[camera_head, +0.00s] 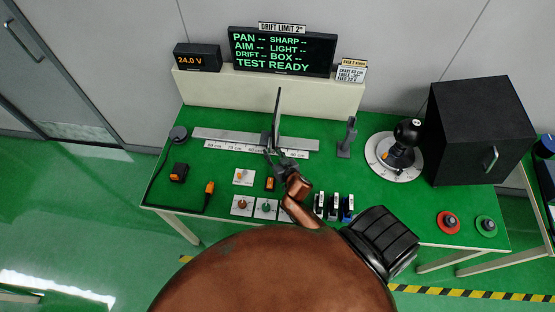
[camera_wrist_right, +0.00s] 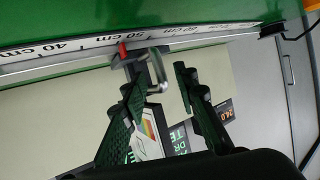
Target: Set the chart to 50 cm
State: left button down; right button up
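The chart (camera_head: 277,118) is a thin upright panel seen almost edge-on, standing on a metal rail (camera_head: 215,134) with a centimetre scale. In the right wrist view, a red pointer (camera_wrist_right: 123,50) sits close to the 50 cm label on the scale (camera_wrist_right: 95,44). I cannot tell if it lines up exactly with the mark. My right gripper (camera_head: 272,158) is at the chart's foot. In the wrist view its fingers (camera_wrist_right: 170,85) are apart, with a bent metal handle (camera_wrist_right: 158,75) near the tips; contact is unclear. My left gripper is not in view.
A display (camera_head: 282,52) reads TEST READY, with blanks beside its other entries. Knobs and switches lie near my right arm.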

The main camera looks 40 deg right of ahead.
jog(key=v, duration=0.8)
jog(key=shift+s+r, duration=0.15)
jog(key=shift+s, duration=0.2)
jog(key=shift+r, duration=0.15)
